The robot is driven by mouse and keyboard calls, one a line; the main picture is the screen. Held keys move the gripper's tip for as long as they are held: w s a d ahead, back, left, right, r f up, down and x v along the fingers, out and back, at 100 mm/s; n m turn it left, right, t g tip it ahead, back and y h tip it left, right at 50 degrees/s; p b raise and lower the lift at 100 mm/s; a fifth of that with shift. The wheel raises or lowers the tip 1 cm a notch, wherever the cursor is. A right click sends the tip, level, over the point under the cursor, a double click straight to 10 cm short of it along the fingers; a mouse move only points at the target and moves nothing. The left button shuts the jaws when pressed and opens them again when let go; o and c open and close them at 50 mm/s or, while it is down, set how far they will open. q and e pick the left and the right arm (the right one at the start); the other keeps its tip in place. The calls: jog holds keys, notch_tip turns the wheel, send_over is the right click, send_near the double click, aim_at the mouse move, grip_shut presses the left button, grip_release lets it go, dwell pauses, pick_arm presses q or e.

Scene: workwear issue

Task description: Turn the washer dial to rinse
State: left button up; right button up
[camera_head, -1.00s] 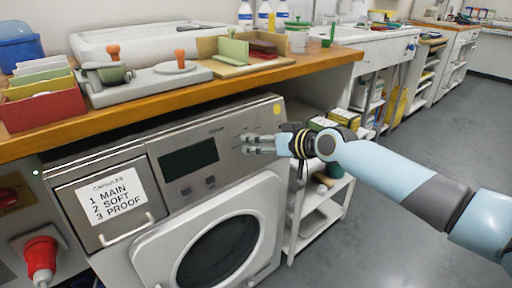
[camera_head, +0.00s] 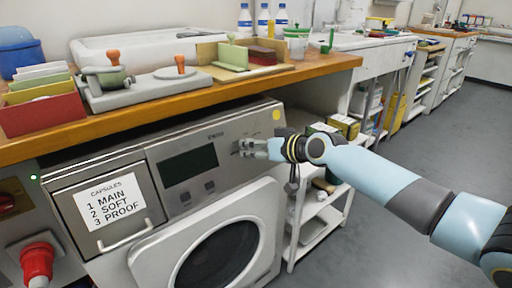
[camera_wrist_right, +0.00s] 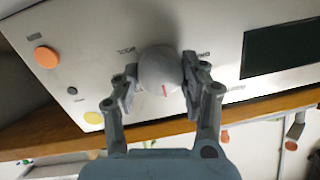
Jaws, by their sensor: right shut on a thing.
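The washer (camera_head: 262,187) stands under the wooden counter, its panel tilted toward me. In the right wrist view its dial (camera_wrist_right: 160,70) is a pale round knob with a small red mark. Faint labels sit around the dial, too small to read surely. My right gripper (camera_head: 246,148) reaches the panel from the right. In the right wrist view the right gripper (camera_wrist_right: 160,88) has one finger on each side of the dial, shut on it. In the head view the fingers mostly hide the dial. My left gripper is not in view.
A dark display (camera_head: 188,165) and two buttons lie left of the dial. A yellow disc (camera_head: 277,115) is at the panel's upper right. The wooden counter (camera_head: 200,103) overhangs the panel. A white shelf cart (camera_head: 318,222) stands right of the washer. The grey floor at right is clear.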

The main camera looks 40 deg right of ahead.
jog(key=shift+n, duration=0.3)
jog(key=n+b, duration=0.1)
jog(key=n, duration=0.3)
jog(key=shift+a+f+h+b, duration=0.1)
jog(key=shift+h+b, duration=0.2)
jog(key=shift+b, duration=0.1)
jog(key=shift+n+h+b, duration=0.3)
jog(key=shift+n+b, duration=0.15)
jog(key=shift+n, duration=1.35)
jog(key=o, duration=1.2)
jog(key=shift+s, duration=0.2)
jog(key=v, duration=1.1)
jog(key=shift+s+r, duration=0.25)
jog(key=shift+r, duration=0.1)
